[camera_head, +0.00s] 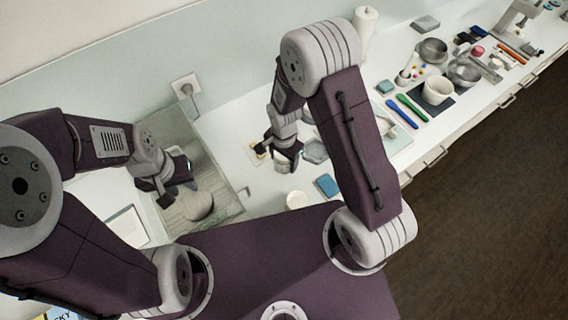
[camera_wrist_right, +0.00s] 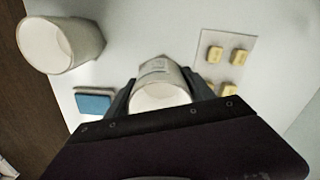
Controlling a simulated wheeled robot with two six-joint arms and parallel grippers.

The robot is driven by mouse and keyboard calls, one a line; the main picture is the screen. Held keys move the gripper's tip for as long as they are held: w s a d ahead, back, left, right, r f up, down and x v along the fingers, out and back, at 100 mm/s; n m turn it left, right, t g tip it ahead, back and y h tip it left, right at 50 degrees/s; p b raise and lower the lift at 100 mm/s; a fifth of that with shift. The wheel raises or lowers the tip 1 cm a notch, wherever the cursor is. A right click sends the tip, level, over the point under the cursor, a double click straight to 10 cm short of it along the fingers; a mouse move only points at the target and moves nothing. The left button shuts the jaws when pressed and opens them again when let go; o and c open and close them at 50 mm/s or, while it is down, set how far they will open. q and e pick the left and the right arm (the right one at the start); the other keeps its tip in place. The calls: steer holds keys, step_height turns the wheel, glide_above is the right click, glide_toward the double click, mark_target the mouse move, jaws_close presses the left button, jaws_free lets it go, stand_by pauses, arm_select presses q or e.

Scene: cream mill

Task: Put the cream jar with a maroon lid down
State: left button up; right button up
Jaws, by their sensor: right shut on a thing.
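My right gripper (camera_head: 287,160) is low over the white counter in the head view. In the right wrist view the right gripper (camera_wrist_right: 160,92) is shut on a pale jar (camera_wrist_right: 156,72) with faint print on its side. The jar's pale round end faces the wrist camera. No maroon lid shows on it, and I cannot tell whether the jar touches the counter. In the head view the jar (camera_head: 282,167) is mostly hidden by the gripper. My left gripper (camera_head: 179,194) is over the grey sink area at the left, its fingers apart and empty.
A white cup (camera_wrist_right: 62,45) and a blue sponge (camera_wrist_right: 95,103) stand near the jar. A card (camera_wrist_right: 225,47) with yellow blocks lies on its other side. Farther right on the counter are a white pot (camera_head: 437,90), green and blue tools (camera_head: 406,108) and bowls.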

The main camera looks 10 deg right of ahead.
mark_target(284, 166)
step_height(284, 166, down, 4)
steer(key=shift+r+p, duration=0.15)
steer(key=shift+p, duration=0.2)
steer(key=shift+f, duration=0.25)
steer(key=o, duration=1.5)
steer(key=shift+r, duration=0.15)
